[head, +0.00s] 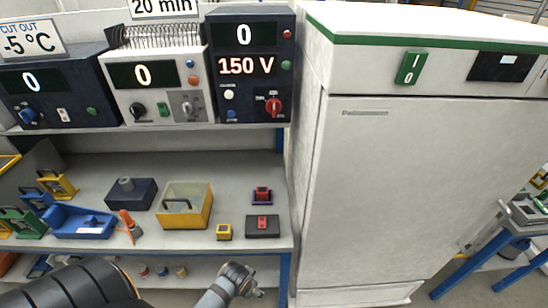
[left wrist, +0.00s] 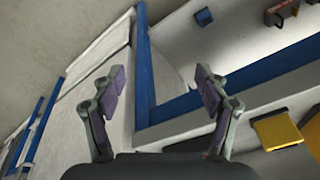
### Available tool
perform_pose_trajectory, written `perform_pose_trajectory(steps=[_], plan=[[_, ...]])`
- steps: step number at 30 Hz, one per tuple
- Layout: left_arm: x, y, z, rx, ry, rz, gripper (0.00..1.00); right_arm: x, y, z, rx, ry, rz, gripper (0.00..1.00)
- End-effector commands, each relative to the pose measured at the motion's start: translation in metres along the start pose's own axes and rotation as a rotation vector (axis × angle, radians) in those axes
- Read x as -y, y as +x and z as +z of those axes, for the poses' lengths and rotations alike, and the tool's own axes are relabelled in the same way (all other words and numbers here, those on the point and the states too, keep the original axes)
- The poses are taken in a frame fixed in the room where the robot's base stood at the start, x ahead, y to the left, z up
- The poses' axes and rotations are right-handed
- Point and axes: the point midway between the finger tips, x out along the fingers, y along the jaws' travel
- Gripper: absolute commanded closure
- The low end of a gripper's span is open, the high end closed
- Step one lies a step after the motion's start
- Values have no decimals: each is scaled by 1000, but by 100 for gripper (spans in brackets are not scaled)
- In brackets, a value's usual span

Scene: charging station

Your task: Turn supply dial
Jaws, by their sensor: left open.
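Three bench units stand on the upper shelf. The dark right unit (head: 248,65) reads 0 and 150 V and has a red dial (head: 273,106) at its lower right. The white middle unit (head: 147,76) reads 0 and has a black knob (head: 138,110) and a grey knob (head: 187,104). The dark left unit (head: 75,88) reads 0 and has a blue knob (head: 28,115). Which dial is the supply dial is not labelled legibly. My left gripper (head: 246,281) is low, in front of the lower shelf, well below the dials. In the left wrist view it (left wrist: 164,80) is open and empty.
A tall white cabinet (head: 385,190) with a green switch (head: 410,67) stands right of the shelves. The middle shelf holds a yellow bin (head: 205,210), a blue tray (head: 62,228) and small blocks. A blue post (head: 284,272) edges the rack.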

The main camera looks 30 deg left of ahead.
Motion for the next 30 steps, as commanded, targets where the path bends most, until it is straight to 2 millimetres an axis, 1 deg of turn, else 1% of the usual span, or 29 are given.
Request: perform_pose_trajectory(steps=[1,2,4,5,6,8,9,11,12,14,15,17,18,20,21,24,25,27,30], plan=[[2,-23,-16,-29,-6,-8,26,0,0,0,0,0,0,60],[4,-36,-25,-44,-12,-16,26,0,0,0,0,0,0,60],[10,-68,-50,-98,-42,-43,26,0,-1,0,0,0,0,60],[15,-83,-65,-133,-66,-61,26,0,-1,0,0,0,0,60],[22,-100,-84,-183,-103,-89,26,0,-1,0,0,0,0,60],[35,-120,-115,-269,-170,-134,26,0,-1,0,0,0,0,60],[44,-133,-137,-333,-219,-163,26,0,-1,0,0,0,0,60],[59,-151,-170,-437,-296,-205,26,0,-1,0,0,0,0,60],[69,-163,-194,-514,-348,-232,26,0,-1,0,0,0,0,60],[84,-184,-230,-636,-425,-267,26,0,-1,0,0,0,0,60],[93,-198,-254,-721,-473,-285,26,0,-1,0,0,0,0,60],[105,-223,-290,-853,-536,-306,26,0,-1,0,0,0,0,60],[112,-240,-312,-938,-570,-315,26,0,-1,0,0,0,0,60],[119,-264,-343,-1057,-610,-317,26,0,-1,0,0,0,0,60],[122,-280,-360,-1128,-628,-315,26,0,-1,0,0,0,0,60],[125,-308,-388,-1250,-651,-305,26,0,-1,0,0,0,-1,60],[125,-313,-392,-1269,-655,-302,26,0,-1,0,0,0,-1,60],[125,-318,-397,-1292,-657,-299,26,0,-1,0,0,0,-1,60],[126,-319,-398,-1293,-656,-299,26,0,-2,0,0,0,-1,60]])
